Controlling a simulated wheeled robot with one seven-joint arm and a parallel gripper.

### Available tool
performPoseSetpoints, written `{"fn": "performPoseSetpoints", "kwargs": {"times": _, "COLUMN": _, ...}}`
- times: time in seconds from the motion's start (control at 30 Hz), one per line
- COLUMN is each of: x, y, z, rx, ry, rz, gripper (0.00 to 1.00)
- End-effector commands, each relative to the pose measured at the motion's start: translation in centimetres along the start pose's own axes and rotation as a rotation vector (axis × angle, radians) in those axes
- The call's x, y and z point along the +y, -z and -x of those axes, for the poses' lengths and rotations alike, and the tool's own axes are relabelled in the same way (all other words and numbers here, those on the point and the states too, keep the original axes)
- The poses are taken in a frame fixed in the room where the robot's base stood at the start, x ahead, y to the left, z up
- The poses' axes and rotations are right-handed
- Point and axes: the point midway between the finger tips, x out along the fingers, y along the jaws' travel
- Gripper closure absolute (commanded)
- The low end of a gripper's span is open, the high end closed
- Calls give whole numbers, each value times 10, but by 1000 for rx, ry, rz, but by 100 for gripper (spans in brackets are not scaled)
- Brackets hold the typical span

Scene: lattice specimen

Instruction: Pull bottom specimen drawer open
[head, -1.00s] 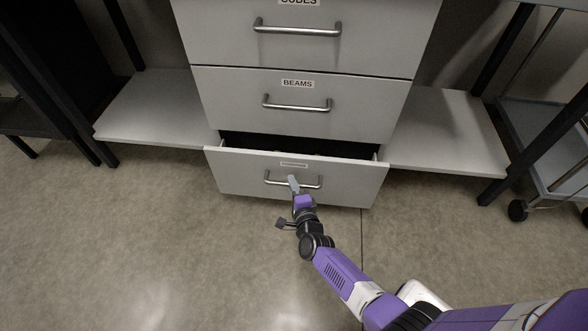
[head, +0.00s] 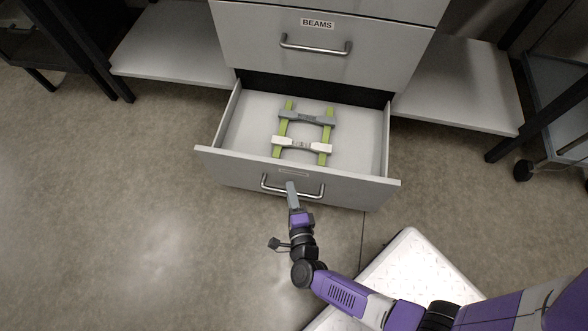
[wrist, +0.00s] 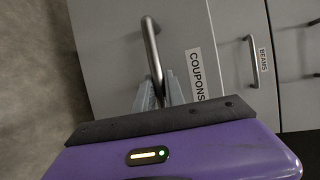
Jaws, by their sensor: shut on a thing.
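The bottom specimen drawer (head: 300,180) stands well open in the head view, its inside showing. In the wrist view its front (wrist: 186,35) bears a "COUPONS" label (wrist: 196,76). My gripper (head: 292,190) is at the drawer's bar handle (head: 268,187), shut on it near its middle. The handle (wrist: 150,45) runs down between the fingers (wrist: 160,92) in the wrist view. Inside the drawer lie a grey specimen (head: 307,117) and a white specimen (head: 302,145), both across two green strips (head: 281,130).
The closed "BEAMS" drawer (head: 320,65) is directly above. Grey shelves flank the cabinet at left (head: 175,50) and right (head: 460,85). A wheeled cart (head: 560,110) stands at far right. The floor (head: 120,210) in front and to the left is clear.

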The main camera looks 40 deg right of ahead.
Motion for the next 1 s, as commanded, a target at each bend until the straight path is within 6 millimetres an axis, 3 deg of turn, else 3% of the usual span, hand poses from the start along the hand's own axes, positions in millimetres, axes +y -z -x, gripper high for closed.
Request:
{"fn": "performPoseSetpoints", "kwargs": {"times": 0.2, "x": 4, "y": -6, "z": 13, "rx": -3, "ry": -4, "rz": -1, "gripper": 100}}
{"fn": "performPoseSetpoints", "kwargs": {"times": 0.6, "x": 5, "y": -7, "z": 15, "rx": -4, "ry": -4, "rz": 0, "gripper": 100}}
{"fn": "performPoseSetpoints", "kwargs": {"times": 0.63, "x": 5, "y": -7, "z": 15, "rx": -4, "ry": -4, "rz": 0, "gripper": 82}}
{"fn": "performPoseSetpoints", "kwargs": {"times": 0.73, "x": 4, "y": -7, "z": 14, "rx": -3, "ry": -3, "rz": 0, "gripper": 64}}
{"fn": "performPoseSetpoints", "kwargs": {"times": 1.0, "x": 4, "y": -6, "z": 14, "rx": -2, "ry": -1, "rz": -1, "gripper": 64}}
